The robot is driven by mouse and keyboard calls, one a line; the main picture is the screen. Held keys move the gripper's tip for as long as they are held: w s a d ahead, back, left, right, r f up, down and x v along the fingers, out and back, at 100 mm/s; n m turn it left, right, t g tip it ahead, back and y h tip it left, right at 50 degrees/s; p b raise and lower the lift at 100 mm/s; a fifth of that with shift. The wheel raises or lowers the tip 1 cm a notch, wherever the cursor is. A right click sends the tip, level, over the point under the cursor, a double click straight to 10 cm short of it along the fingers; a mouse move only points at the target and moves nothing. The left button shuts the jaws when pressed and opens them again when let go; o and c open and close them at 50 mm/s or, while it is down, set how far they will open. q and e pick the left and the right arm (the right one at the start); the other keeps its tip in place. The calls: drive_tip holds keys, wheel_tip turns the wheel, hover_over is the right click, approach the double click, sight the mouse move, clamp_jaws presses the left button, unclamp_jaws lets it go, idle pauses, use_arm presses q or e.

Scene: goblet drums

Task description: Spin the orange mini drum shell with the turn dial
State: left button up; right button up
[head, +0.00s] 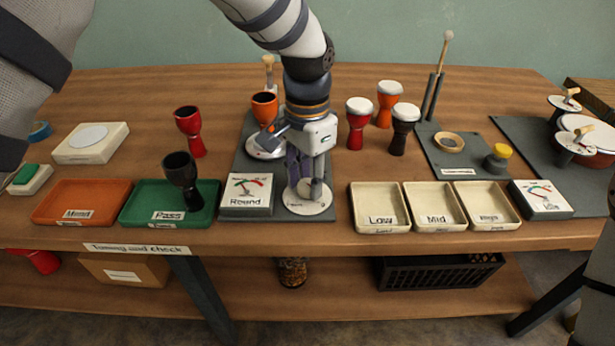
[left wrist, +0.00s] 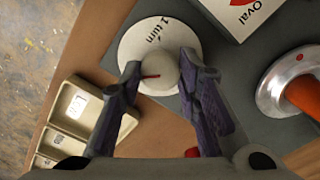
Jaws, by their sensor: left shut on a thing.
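The orange mini drum shell (head: 264,106) stands upright on a round silver plate (head: 262,153) on the dark station board. Its orange side also shows at the right edge of the left wrist view (left wrist: 306,96). The turn dial, a white disc marked "1 turn" (left wrist: 143,40), lies at the front of the board and also shows in the head view (head: 318,208). Its pale round knob with a red mark (left wrist: 157,73) is between the fingers of my left gripper (head: 304,188), which points down and is shut on it. My right gripper is out of view.
A gauge box labelled "Round" (head: 246,193) stands just left of the dial. Three cream trays (head: 380,222) lie to its right. A green tray (head: 140,212) with a black goblet shell (head: 182,180) lies left. Several finished drums (head: 388,98) stand behind right.

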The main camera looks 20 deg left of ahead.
sight(307, 184)
use_arm(q)
drive_tip(key=shift+n, duration=0.6)
drive_tip(key=o, duration=1.2)
wheel_tip(307, 184, up, 12)
